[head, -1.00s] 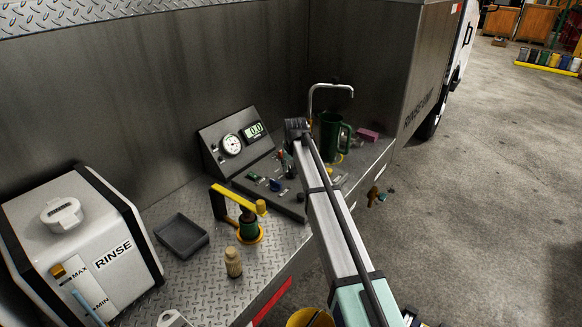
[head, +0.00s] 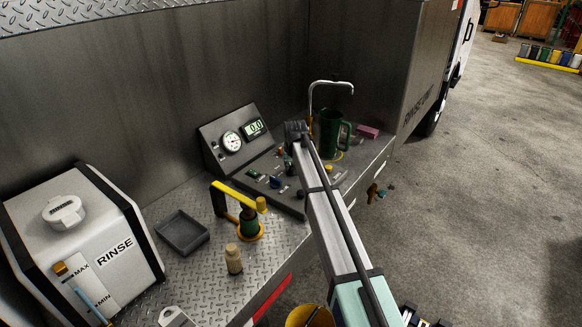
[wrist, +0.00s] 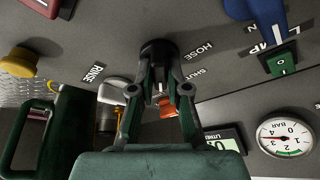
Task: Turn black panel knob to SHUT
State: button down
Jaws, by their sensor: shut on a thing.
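The black knob (wrist: 158,52) stands on the grey panel, seen upside down in the wrist view. My gripper (wrist: 160,82) is shut on it, with a finger on either side. In the head view, my arm hides the knob; the panel (head: 292,203) shows to the left of the arm.
A blue knob (wrist: 262,14), green switch (wrist: 279,63) and pressure gauge (wrist: 286,137) are on the panel's other side. A yellow button (wrist: 19,62) and green mug (wrist: 50,130) are at left in the wrist view. A yellow-handled pump (head: 248,222) stands before the panel.

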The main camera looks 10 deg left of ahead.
jog(key=n+b, duration=0.1)
jog(key=n, duration=0.1)
jog(key=n+y+b, duration=0.1)
jog(key=n, duration=0.1)
jog(key=shift+w+d+f+n+g+y, duration=0.1)
jog(key=shift+w+n+g+y, duration=0.05)
jog(key=shift+n+g+y, duration=0.2)
jog(key=shift+n+g+y+b, duration=0.6)
jog(key=shift+n+b, duration=0.5)
jog(key=shift+n, duration=0.85)
jog(key=c, duration=1.1)
grip_release()
jog(key=shift+c, duration=0.2)
jog(key=v, duration=1.2)
jog(key=shift+r, duration=0.2)
